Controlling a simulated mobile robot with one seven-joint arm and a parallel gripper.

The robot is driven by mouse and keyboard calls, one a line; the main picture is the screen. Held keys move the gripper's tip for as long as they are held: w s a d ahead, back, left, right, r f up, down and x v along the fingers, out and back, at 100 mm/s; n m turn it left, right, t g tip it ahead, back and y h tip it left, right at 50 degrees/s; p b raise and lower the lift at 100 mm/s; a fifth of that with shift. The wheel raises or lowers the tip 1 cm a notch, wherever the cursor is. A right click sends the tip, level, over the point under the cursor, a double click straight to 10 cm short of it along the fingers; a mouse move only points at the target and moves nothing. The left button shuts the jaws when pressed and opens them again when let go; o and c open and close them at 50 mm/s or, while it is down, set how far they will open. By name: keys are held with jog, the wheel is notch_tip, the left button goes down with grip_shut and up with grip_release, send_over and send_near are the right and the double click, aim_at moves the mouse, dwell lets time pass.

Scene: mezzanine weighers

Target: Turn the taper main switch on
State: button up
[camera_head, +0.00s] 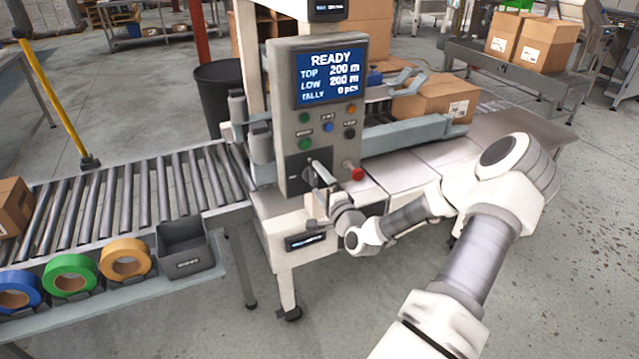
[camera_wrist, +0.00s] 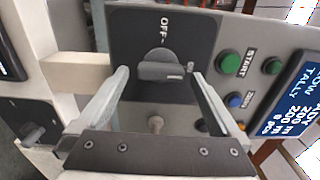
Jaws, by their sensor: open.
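The main switch is a grey rotary knob (camera_wrist: 160,67) on a black square plate (camera_wrist: 125,50) of the control box; the word OFF stands above it in the wrist view. The knob's handle lies crosswise there, its narrow end to the right by a small mark I cannot read. In the head view the black plate (camera_head: 293,173) is low on the box, partly covered by my gripper (camera_head: 318,180). In the wrist view my open gripper (camera_wrist: 158,75) has one finger on each side of the knob, with gaps; contact is not visible.
The control box (camera_head: 281,85) has a lit screen (camera_head: 331,77) reading READY. Several buttons sit close by, including a green START button (camera_wrist: 229,62) and a red knob (camera_head: 356,174). A roller conveyor (camera_head: 130,200) lies left; a carton (camera_head: 432,105) sits behind the box.

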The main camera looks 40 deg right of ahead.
jog(key=shift+s, duration=0.1)
jog(key=v, duration=1.7)
jog(key=shift+a+p, duration=0.15)
jog(key=shift+p, duration=0.25)
jog(key=shift+r, duration=0.1)
